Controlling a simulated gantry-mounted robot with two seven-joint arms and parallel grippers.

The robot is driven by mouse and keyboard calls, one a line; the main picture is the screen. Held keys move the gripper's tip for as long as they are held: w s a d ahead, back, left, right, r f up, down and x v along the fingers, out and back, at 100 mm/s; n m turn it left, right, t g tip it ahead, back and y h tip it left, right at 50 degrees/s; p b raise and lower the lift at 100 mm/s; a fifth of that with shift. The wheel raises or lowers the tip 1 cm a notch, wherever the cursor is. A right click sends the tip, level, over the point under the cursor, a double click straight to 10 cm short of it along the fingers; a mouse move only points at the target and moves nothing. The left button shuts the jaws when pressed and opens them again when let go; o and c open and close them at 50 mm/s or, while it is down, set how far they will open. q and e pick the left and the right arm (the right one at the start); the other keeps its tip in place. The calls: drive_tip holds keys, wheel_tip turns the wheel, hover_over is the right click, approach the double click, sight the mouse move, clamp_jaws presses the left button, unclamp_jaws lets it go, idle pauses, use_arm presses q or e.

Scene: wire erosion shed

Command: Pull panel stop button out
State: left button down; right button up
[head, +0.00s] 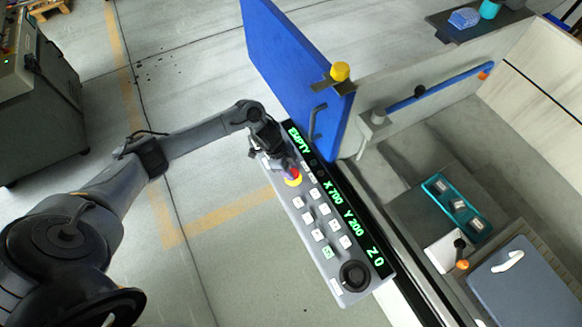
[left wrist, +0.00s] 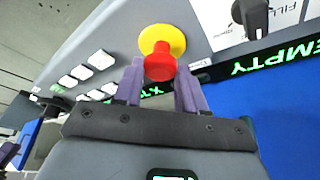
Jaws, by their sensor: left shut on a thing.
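The stop button (left wrist: 160,64) is a red mushroom head on a round yellow base (left wrist: 163,38), at the upper middle of the left wrist view. In the head view the button (head: 296,172) shows partly behind my gripper, near the upper end of the grey control panel (head: 338,272). My left gripper (head: 289,166) is at the button. In the left wrist view its two purple fingers (left wrist: 160,86) stand on either side of the red head, shut on it. Whether the button is pressed in or out cannot be told. My right gripper is not in view.
The panel has several white keys, a black dial (head: 355,276) and a green display reading EMPTY, X 700, Y 200, Z 0. A blue door (head: 290,65) with a handle stands just behind it. A teal tray (head: 457,207) lies at right. Floor left of the panel is clear.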

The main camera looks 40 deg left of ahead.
use_arm(q)
drive_tip(key=c, duration=0.6)
unclamp_jaws()
drive_tip(key=shift+r, duration=0.15)
drive_tip(key=shift+c, duration=0.2)
drive_tip(key=shift+r, duration=0.1)
drive_tip(key=v, duration=1)
drive_tip(key=shift+r+p, duration=0.3)
drive_tip(key=shift+p, duration=0.15)
drive_tip(key=shift+s+a, duration=0.1)
drive_tip(key=shift+a, duration=0.05)
